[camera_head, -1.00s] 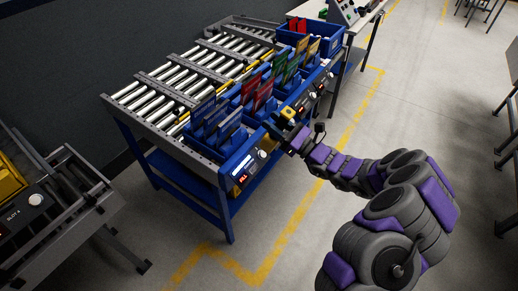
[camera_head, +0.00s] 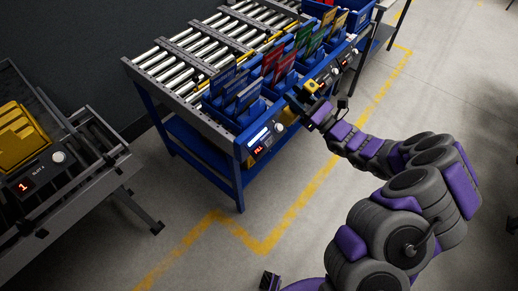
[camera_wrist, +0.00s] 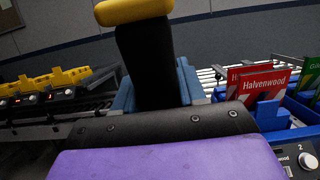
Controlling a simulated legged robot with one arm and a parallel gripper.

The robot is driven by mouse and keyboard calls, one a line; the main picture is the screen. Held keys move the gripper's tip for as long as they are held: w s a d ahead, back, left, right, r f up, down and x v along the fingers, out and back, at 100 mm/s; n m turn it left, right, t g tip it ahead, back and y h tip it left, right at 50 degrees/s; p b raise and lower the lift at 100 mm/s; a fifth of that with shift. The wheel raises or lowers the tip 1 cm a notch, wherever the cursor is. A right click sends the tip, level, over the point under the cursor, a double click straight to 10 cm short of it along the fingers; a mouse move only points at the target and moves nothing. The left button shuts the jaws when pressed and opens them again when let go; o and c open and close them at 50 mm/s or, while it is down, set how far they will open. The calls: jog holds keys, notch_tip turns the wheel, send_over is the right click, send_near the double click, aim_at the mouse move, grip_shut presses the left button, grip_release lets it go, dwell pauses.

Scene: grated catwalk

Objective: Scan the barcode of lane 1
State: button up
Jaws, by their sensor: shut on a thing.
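My gripper (camera_head: 318,107) is shut on a yellow and black handheld scanner (camera_head: 311,86), held beside the front face of the blue rack. In the wrist view the scanner's black body (camera_wrist: 155,62) and yellow top (camera_wrist: 133,11) rise beyond my purple wrist. The rack's lanes hold blue cards (camera_head: 235,90), red cards (camera_head: 278,64), then green and yellow ones. The nearest lane's panel (camera_head: 264,140) has a lit display reading "FILL" and a knob. In the wrist view a red card reads "Halvenwood" (camera_wrist: 266,85) and a panel (camera_wrist: 305,162) shows a 2. I cannot make out any barcode.
Grey roller conveyors (camera_head: 205,45) run behind the lanes. At left, a dark stand (camera_head: 75,195) carries a yellow bin (camera_head: 20,138) and a red display reading 1 (camera_head: 24,187). The floor with its yellow line (camera_head: 275,235) is open in front of the rack.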

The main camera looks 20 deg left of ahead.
aim_at(315, 88)
jog(key=d+r+p, duration=0.1)
jog(key=s+d+r+p, duration=0.1)
jog(key=d+r, duration=0.1)
jog(key=d+r+p, duration=0.2)
jog(key=shift+s+r, duration=0.2)
jog(key=shift+s, duration=0.2)
